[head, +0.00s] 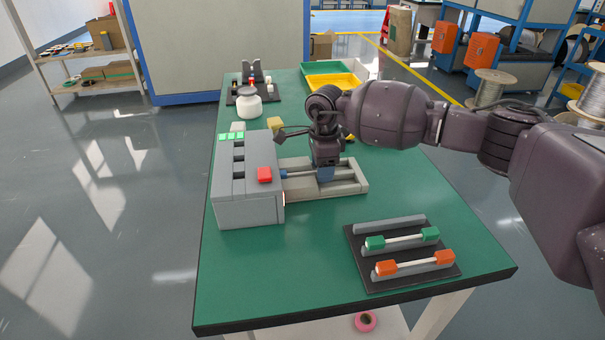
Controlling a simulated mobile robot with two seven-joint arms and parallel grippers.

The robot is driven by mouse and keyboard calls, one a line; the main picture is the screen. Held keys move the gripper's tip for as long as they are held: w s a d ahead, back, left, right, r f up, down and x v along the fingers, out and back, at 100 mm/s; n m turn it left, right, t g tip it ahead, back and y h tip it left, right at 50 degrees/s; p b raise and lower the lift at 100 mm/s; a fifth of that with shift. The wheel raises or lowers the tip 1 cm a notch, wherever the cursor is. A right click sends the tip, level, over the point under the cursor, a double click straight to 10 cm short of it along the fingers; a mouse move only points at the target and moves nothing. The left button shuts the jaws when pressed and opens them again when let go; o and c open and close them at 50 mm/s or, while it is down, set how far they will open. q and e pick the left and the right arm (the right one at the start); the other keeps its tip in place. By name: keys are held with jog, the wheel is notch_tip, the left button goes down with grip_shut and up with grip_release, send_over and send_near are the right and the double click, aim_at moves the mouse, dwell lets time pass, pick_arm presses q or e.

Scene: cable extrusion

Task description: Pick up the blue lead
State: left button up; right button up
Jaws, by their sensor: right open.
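The blue lead (326,173) lies along the rail bed in front of the grey machine (247,188). One blue end shows below my right gripper, and a small bluish piece shows near the machine's face. My right gripper (325,162) points down right over the blue end, with its jaws open. The fingers partly hide that end, and I cannot tell whether they touch it. My left gripper is not in view.
A black rack (362,262) at the front right holds a green lead (402,239) and an orange lead (415,264); its back bar is empty. A white jar (248,106), green tray (328,67) and yellow tray (332,81) stand behind.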

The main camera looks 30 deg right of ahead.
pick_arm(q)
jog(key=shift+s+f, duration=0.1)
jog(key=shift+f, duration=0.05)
pick_arm(e)
jog(key=shift+r, duration=0.1)
grip_shut()
